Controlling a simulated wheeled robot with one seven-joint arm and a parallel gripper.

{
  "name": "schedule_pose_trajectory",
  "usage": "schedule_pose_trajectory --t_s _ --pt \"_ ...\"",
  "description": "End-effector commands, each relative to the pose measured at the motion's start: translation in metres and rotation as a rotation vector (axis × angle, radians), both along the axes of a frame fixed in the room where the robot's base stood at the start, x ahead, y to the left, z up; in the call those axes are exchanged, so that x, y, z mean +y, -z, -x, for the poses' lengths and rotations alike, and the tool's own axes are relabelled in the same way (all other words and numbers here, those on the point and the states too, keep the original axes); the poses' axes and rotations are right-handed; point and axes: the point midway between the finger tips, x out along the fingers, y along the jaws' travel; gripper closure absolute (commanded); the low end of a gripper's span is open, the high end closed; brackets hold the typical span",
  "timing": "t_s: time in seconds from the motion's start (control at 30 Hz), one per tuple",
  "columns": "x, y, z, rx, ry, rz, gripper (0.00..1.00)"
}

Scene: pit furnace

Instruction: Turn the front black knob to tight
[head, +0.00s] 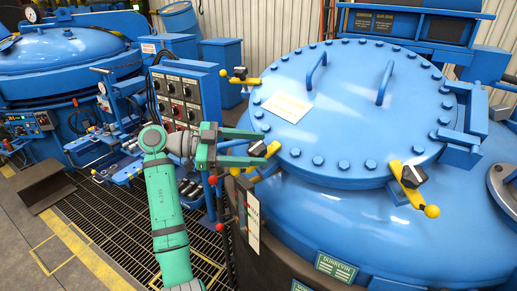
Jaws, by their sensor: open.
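Three black knobs on yellow clamp bars sit around the rim of the big blue round lid (330,150). One knob (257,149) is at the lid's left edge, one knob (411,176) at its lower right, and one knob (240,72) at its upper left. My green gripper (260,147) is open, its two fingers pointing right, one on the far side and one on the near side of the left-edge knob. Whether the fingers touch this knob cannot be told.
A blue control box (185,95) with dials and knobs stands just behind my gripper. Two blue handles and a paper label (287,107) are on the lid. A second blue vessel (62,50) stands at the left. Dark floor grating (120,222) lies below my arm.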

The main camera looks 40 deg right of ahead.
Motion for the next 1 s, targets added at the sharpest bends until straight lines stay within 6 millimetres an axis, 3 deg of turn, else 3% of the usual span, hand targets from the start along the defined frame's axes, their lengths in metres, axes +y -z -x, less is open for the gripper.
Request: schedule_pose_trajectory --t_s 0.3,0.5,1.0 --pt "0.051 -0.009 -0.032 0.000 -0.004 0.001 0.41" --pt "0.072 -0.012 -0.044 0.000 0.000 -0.001 0.41" --pt "0.079 -0.012 -0.048 -0.001 0.000 -0.001 0.41"
